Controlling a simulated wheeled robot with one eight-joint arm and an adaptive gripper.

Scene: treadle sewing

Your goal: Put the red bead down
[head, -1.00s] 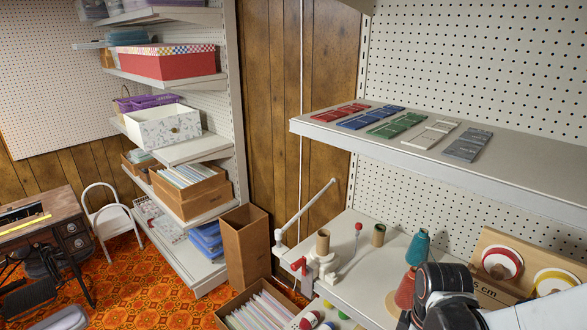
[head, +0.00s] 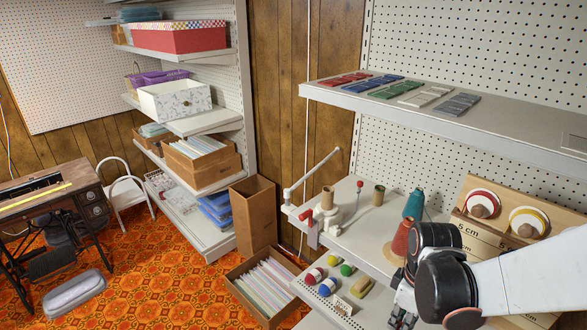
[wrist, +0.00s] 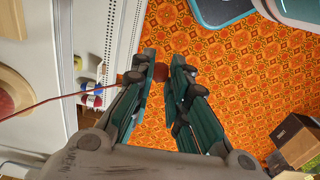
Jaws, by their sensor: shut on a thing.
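My gripper (wrist: 165,75) points out over the orange patterned floor in the wrist view, its two fingers close together. It is shut on a small dark red thing, which I take for the red bead (wrist: 160,73); it shows between the fingertips, and the fingers hide part of it. A thin red thread (wrist: 50,102) runs from the left edge of the wrist view to the left finger. In the head view my gripper (head: 402,316) is at the bottom, right of the lower shelf, and the bead is hidden there.
The bench shelf holds a red thread cone (head: 401,238), a teal cone (head: 414,205) and a white clamp stand (head: 320,222). Below it are several coloured spools (head: 327,287). A box of files (head: 270,289) stands on the floor. The upper shelf (head: 460,125) carries flat coloured packs.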

